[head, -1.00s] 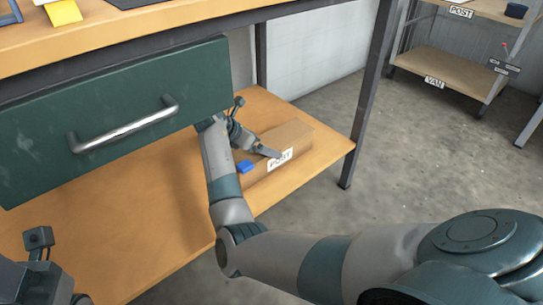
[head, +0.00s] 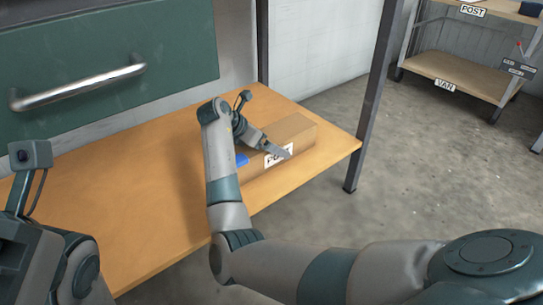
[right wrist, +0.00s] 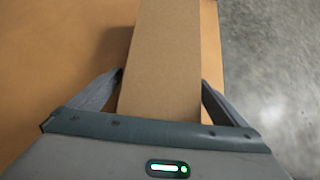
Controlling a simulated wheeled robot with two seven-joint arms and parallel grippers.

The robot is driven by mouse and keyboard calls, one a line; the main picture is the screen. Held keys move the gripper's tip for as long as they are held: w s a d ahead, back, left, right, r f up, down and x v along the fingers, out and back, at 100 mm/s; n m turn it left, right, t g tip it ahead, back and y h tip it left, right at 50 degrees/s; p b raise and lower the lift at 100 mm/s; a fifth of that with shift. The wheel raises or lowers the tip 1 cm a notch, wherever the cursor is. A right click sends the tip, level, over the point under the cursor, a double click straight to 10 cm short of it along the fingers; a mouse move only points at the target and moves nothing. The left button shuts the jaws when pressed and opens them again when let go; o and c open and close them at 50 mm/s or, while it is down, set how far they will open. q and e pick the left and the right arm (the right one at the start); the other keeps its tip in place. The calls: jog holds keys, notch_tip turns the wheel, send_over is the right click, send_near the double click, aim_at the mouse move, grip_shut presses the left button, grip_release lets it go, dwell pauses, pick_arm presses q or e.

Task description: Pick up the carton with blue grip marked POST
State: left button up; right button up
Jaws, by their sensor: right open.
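The brown carton (head: 294,132) lies on the lower wooden shelf under the bench, near its right end. Its white label, partly hidden by my gripper, and its blue grip (head: 242,160) face the front. My right gripper (head: 280,150) is over the carton. In the right wrist view the carton (right wrist: 165,60) runs between the two spread fingers of my right gripper (right wrist: 162,85), one on each side. I cannot tell whether they touch it. My left arm shows at the lower left of the head view, but its fingers are out of view.
The lower shelf (head: 130,190) is bare left of the carton. A green drawer front (head: 100,50) with a metal handle hangs above it. A bench leg (head: 370,100) stands right of the carton. A rack with POST and VAN shelves (head: 465,78) stands at the back right.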

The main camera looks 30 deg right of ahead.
jog(key=shift+d, duration=0.1)
dwell(0.3)
jog(key=shift+f, duration=0.1)
jog(key=c, duration=1.2)
